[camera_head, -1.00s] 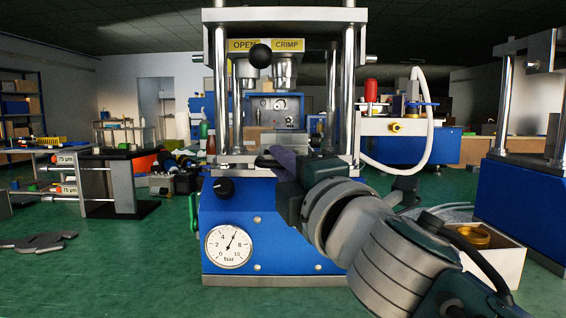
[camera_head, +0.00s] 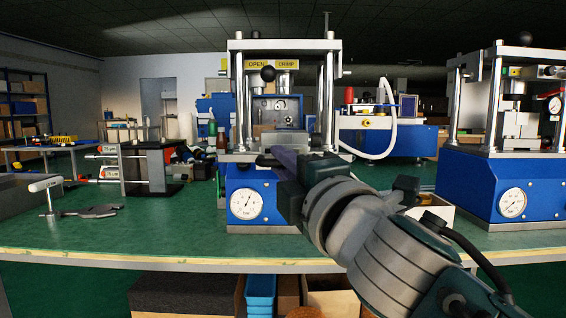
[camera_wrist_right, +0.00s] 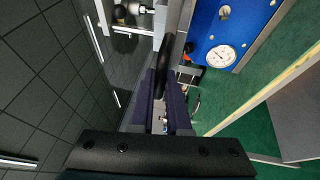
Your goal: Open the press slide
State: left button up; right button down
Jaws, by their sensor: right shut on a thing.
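The crimping press has a blue base (camera_head: 262,190), chrome columns and a yellow OPEN/CRIMP label (camera_head: 272,64) near its top. A black ball knob (camera_head: 268,73) hangs in front of the label, towards OPEN. A grey metal block (camera_head: 285,138), seemingly the slide, sits between the columns at deck height. My right gripper (camera_head: 268,156) reaches the front of the deck. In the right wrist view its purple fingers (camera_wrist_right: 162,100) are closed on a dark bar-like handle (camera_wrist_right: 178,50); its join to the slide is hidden. My left gripper is not in view.
A pressure gauge (camera_head: 246,204) is on the press front. A second press (camera_head: 500,185) stands at the right. A white box (camera_head: 436,213) lies behind my right forearm. A grey tool (camera_head: 92,211) lies at the left. The green bench top (camera_head: 165,235) is clear at front left.

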jog(key=shift+a+r, duration=0.1)
jog(key=shift+r, duration=0.05)
jog(key=c, duration=0.9)
grip_release()
jog(key=shift+s, duration=0.1)
jog(key=p+v, duration=0.2)
jog(key=v, duration=0.8)
